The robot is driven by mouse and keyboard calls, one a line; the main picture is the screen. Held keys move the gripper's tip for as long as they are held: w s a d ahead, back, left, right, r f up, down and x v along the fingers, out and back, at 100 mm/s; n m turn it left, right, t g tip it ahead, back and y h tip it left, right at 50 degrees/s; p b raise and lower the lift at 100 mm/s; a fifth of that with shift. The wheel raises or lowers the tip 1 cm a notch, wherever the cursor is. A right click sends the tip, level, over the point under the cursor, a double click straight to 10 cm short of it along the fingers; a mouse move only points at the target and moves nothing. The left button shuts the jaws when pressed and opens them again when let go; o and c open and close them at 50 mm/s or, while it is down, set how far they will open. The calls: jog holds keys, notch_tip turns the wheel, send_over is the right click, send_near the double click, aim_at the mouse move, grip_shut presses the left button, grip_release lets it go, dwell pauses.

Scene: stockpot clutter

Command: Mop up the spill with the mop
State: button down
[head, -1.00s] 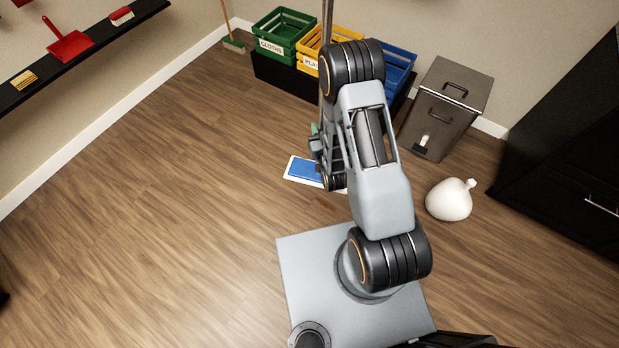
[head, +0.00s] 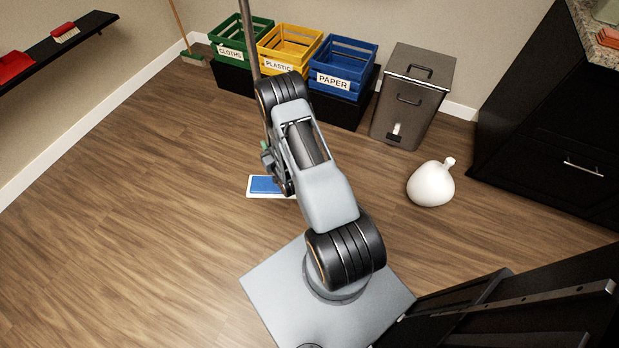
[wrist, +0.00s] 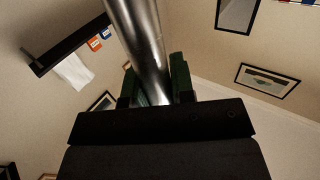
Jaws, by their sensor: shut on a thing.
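The mop has a long metal handle (head: 246,38) that rises upright past the top of the head view. Its flat head (head: 263,185), a blue pad with a white border, is low at the floor, partly hidden behind my arm. My gripper (head: 267,152) is shut around the handle above the mop head. In the wrist view the shiny handle (wrist: 142,45) runs between the green fingers of my gripper (wrist: 153,84). I cannot make out the spill in either current view; my arm and base cover part of the floor.
Green cloths, yellow plastic and blue paper crates (head: 343,60) stand along the back wall. A grey lidded bin (head: 405,110) and a white bag (head: 430,186) are to the right. Black cabinets (head: 550,150) bound the right side. The floor (head: 130,210) at left is clear.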

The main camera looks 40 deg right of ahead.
jog(key=d+f+h+b, duration=0.1)
jog(key=d+f+b, duration=0.4)
jog(key=f, duration=0.6)
jog(key=s+d+f+m+h+b, duration=0.1)
jog(key=d+f+b, duration=0.5)
jog(key=f+b, duration=0.3)
jog(key=d+f+m+h+b, duration=0.1)
jog(key=d+f+b, duration=0.4)
jog(key=f, duration=0.9)
jog(key=shift+s+d+f+g+h+b, duration=0.15)
jog(key=shift+s+d+g+h+b, duration=0.2)
jog(key=shift+b, duration=0.75)
jog(key=shift+w+f+b, duration=0.1)
jog(key=shift+f+b, duration=0.45)
jog(key=shift+f, duration=0.05)
jog(key=shift+a, duration=0.1)
